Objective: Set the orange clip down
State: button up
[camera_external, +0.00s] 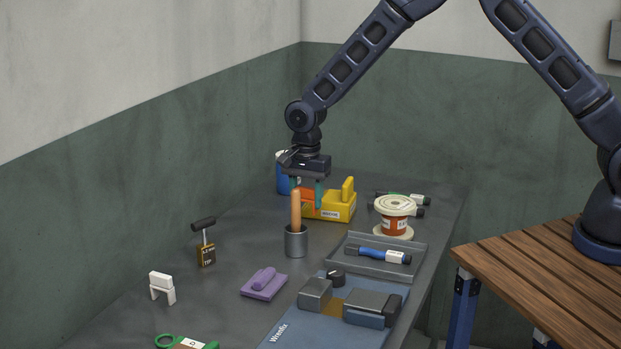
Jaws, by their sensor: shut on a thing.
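My gripper (306,190) points down over the far part of the grey bench, its two teal fingers apart around the orange clip (309,197). The gripper is shut on the clip. The clip is at the left end of a yellow holder (340,212) with a white label. From this view I cannot tell whether the clip touches the holder or is held just above or behind it. A wooden handle partly overlaps the view of the clip and left finger.
A grey cup (296,242) with a wooden-handled tool (296,208) stands in front. A blue container (283,177) stands behind left. A spool (396,212), a grey tray (417,262) and a blue fixture (283,325) are right and nearer.

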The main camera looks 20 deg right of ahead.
aim_at(306, 188)
jog(key=shift+f, duration=3.2)
jog(key=shift+f, duration=0.15)
jog(key=o, duration=1)
jog(key=shift+c, duration=0.2)
notch_tip(306, 188, up, 12)
jog(key=shift+f, duration=0.2)
jog(key=shift+r, duration=0.35)
